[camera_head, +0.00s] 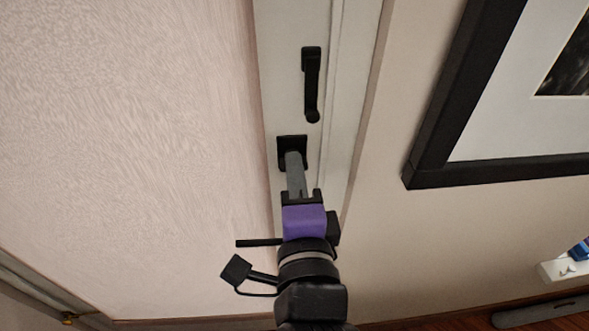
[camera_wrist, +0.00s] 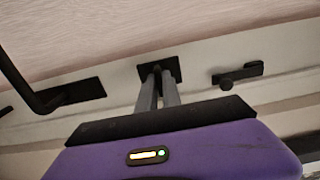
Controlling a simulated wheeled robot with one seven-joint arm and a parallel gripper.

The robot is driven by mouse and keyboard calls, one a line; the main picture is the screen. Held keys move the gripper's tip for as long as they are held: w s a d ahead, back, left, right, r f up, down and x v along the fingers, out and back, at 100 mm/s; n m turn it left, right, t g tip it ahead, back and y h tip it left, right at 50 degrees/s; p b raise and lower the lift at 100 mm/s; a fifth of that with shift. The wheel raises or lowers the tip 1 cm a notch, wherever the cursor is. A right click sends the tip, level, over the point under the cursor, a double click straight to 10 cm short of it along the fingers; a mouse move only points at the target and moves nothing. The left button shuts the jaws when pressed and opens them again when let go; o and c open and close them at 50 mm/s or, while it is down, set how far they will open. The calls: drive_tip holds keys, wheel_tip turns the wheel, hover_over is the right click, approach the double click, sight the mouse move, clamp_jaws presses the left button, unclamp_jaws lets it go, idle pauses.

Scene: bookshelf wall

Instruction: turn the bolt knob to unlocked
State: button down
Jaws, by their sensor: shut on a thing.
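The bolt has a black square plate (camera_head: 284,143) on the pale upright frame, and the plate shows in the wrist view too (camera_wrist: 175,67). My gripper (camera_head: 293,157) reaches up to it with grey fingers, and the fingertips (camera_wrist: 158,79) lie against the plate's middle in the wrist view. The fingers are close together with a narrow gap, shut on the bolt knob. The knob is mostly hidden by the fingers; a small dark part shows between the tips. I cannot tell which way it is turned.
A black latch handle (camera_head: 312,85) sits above the plate, also in the wrist view (camera_wrist: 238,75). A black lever (camera_head: 258,243) sticks out left beside my gripper; its plate (camera_wrist: 82,91) shows in the wrist view. A black picture frame (camera_head: 425,170) hangs right.

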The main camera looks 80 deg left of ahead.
drive_tip(key=shift+f+n+b, duration=0.1)
drive_tip(key=shift+n+b, duration=3.8)
drive_tip(key=shift+n, duration=5)
drive_tip(key=c, duration=1.5)
unclamp_jaws()
